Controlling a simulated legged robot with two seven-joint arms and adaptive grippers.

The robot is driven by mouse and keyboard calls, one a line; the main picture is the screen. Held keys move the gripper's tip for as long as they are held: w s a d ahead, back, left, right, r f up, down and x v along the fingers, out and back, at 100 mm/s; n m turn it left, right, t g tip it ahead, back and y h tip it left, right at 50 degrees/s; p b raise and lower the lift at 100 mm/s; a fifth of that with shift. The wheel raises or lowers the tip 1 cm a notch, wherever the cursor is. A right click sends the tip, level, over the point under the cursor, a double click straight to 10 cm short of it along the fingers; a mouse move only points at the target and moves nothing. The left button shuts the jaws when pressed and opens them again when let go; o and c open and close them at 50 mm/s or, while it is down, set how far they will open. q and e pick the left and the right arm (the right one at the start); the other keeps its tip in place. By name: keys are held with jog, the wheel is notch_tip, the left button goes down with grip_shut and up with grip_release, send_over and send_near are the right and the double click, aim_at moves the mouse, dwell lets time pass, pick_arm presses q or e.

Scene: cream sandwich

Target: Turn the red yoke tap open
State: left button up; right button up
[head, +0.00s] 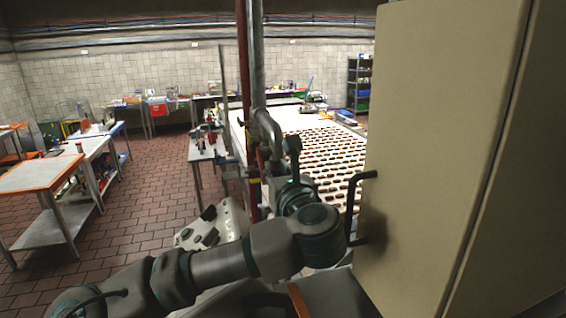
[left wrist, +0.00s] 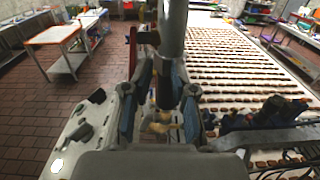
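A small red part (head: 262,159), which looks like the tap's handle, shows beside the upright pipes in the head view, just beyond my left gripper (head: 276,181). My arm and gripper partly hide it. In the left wrist view my left gripper (left wrist: 160,112) has its two blue-grey fingers apart, one on each side of the grey pipe. Brass-coloured parts (left wrist: 160,127) show between the fingers. I cannot tell whether the fingers touch anything. My right gripper is not in view.
A grey pipe (head: 257,60) and a red pipe (head: 243,80) stand upright here. A beige cabinet (head: 440,130) with a dark handle (head: 352,205) is close on the right. A conveyor (head: 285,118) with rows of brown pieces lies behind. Tiled floor (head: 150,190) is open at left.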

pick_arm(q)
jog(key=a, duration=0.2)
jog(key=shift+w+a+r, duration=0.1)
jog(key=shift+w+a, duration=0.2)
jog(key=shift+a, duration=0.05)
jog(key=shift+d+n+y, duration=0.2)
jog(key=shift+n+y, duration=0.1)
jog(key=shift+s+d+r, duration=0.1)
jog(key=shift+s+d, duration=0.05)
jog(key=shift+d, duration=0.1)
grip_shut()
jog(key=shift+a, duration=0.1)
jog(key=shift+a, duration=0.1)
grip_release()
